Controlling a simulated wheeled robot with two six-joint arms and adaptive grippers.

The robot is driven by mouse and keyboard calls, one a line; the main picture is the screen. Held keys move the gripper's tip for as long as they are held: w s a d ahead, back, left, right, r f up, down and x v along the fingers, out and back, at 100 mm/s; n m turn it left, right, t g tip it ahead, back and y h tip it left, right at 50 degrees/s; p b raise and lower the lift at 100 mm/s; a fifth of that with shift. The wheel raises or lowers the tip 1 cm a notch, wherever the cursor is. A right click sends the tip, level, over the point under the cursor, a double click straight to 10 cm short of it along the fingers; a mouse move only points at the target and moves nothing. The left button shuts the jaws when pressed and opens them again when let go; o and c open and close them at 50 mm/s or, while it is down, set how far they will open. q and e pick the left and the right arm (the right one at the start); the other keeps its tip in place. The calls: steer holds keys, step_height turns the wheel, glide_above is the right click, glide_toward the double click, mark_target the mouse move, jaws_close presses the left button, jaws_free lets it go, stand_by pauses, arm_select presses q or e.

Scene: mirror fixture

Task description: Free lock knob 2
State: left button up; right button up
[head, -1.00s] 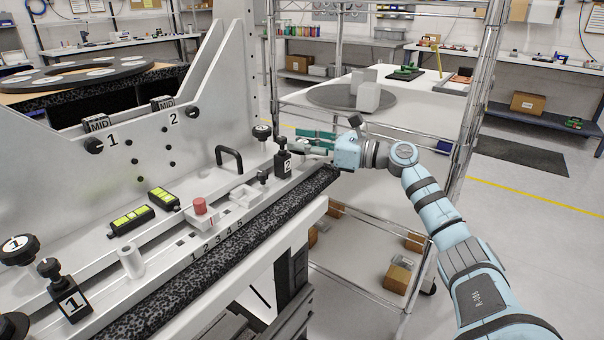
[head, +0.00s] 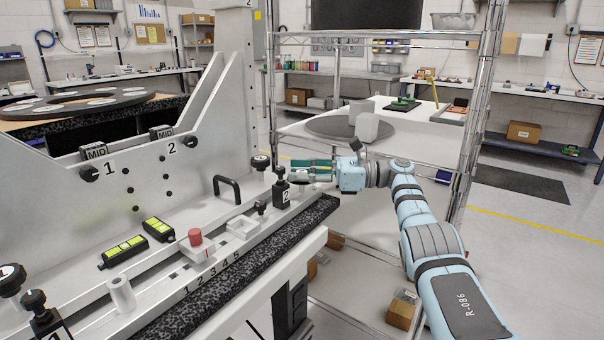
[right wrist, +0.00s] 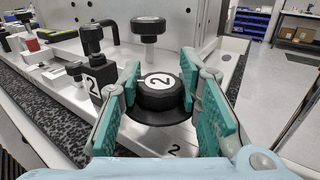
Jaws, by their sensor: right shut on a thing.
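Lock knob 2 is a round black knob (right wrist: 160,93) with a white "2" label on top, in the middle of the right wrist view. My right gripper (right wrist: 163,80) has its teal pads on both sides of it and is shut on it. In the head view my right gripper (head: 312,170) is at the far right end of the fixture's ledge, and its fingers largely hide the knob. My left gripper is not in view.
A black block marked 2 (head: 282,192) with an upright pin stands close left of my right gripper. A tall black knob (head: 261,162) is behind. A black handle (head: 228,188) and red knob (head: 195,237) are farther left. A wire rack (head: 481,120) stands right.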

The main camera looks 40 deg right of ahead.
steer(key=o, duration=0.9)
step_height(320, 180, up, 10)
steer(key=shift+a, duration=0.15)
